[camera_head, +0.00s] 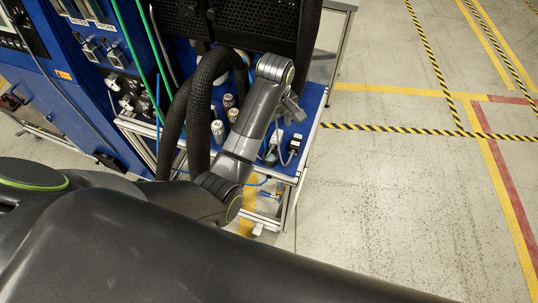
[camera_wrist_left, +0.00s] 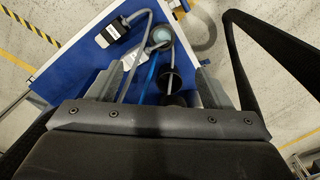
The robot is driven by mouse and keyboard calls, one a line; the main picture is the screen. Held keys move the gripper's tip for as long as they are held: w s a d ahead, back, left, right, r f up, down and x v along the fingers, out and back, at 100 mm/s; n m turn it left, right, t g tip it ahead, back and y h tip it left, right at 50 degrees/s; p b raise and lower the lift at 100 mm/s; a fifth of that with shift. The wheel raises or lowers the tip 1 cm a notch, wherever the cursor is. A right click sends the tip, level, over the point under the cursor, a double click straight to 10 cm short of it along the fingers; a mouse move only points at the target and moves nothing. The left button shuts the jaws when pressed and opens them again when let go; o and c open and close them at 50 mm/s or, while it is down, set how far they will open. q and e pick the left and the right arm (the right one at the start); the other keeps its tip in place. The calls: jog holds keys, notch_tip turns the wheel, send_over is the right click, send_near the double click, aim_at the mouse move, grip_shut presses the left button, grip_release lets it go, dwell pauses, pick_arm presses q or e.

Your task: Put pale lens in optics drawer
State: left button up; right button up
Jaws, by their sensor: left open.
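My left gripper (camera_head: 290,112) reaches over the blue bench from the left in the head view. In the left wrist view its two fingers (camera_wrist_left: 157,86) are wide apart, with nothing held between them. A round pale disc in a dark ring, which looks like the pale lens (camera_wrist_left: 158,38), lies on the blue surface beyond the fingertips, slightly left of centre. It is apart from both fingers. In the head view I cannot make out the lens clearly; the arm and gripper cover part of that area. I cannot identify the optics drawer in either view. My right gripper is not in view.
A black box with a white label and a cable (camera_wrist_left: 112,32) lies left of the disc. Several small labelled jars (camera_head: 218,130) stand on the blue bench (camera_head: 311,98). Thick black hoses (camera_head: 198,115) rise beside my arm. Open floor lies to the right.

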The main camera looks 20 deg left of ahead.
pick_arm(q)
notch_tip(320, 180, down, 5)
jog(key=b, duration=0.5)
jog(key=p, duration=0.2)
send_over(271, 156)
jog(key=f, duration=0.6)
jog(key=shift+d+f, duration=0.25)
jog(key=shift+a+f+p, duration=0.15)
jog(key=shift+a+f, duration=0.05)
jog(key=shift+f, duration=0.95)
jog(key=shift+a+f+p, duration=0.15)
jog(key=shift+f, duration=1.65)
jog(key=c, duration=1.2)
jog(key=shift+r, duration=0.15)
